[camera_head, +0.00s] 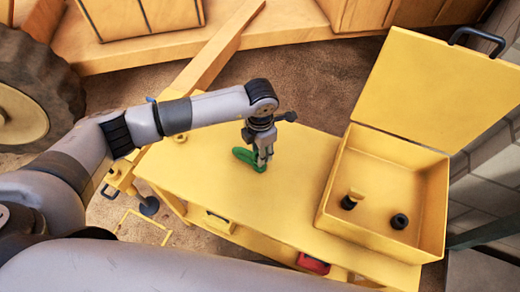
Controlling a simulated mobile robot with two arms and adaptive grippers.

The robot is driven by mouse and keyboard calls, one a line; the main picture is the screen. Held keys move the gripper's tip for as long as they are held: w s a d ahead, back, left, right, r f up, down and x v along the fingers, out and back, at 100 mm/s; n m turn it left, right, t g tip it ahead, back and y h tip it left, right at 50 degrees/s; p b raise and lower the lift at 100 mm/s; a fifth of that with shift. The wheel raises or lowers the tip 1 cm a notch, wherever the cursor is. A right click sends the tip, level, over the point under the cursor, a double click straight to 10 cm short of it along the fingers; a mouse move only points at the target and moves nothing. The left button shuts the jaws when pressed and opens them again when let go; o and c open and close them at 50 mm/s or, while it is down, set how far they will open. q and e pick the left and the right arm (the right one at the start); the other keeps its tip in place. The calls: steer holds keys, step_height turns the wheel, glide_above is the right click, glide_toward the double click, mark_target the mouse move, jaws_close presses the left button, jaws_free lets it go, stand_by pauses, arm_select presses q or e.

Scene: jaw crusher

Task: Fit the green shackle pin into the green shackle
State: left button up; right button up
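A green object (244,155), which looks like the green shackle, lies on the yellow table top near its middle. My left gripper (262,160) comes down from above right at this green object and covers its right part. Some green shows beside and below the fingertips. I cannot tell whether the fingers touch it, are shut on it or stand open. I cannot make out the green shackle pin as a separate thing; it may be hidden by the gripper. My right gripper is not in view.
A yellow box (436,213) with its lid (430,90) open stands on the table's right side, with dark round parts inside. The yellow table top (300,150) is bare between gripper and box. A yellow beam (212,50) and a large wheel (35,95) lie beyond.

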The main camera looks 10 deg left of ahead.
arm_select(q)
steer(key=shift+r, duration=0.1)
step_height(320, 180, up, 12)
stand_by(0.6)
stand_by(0.5)
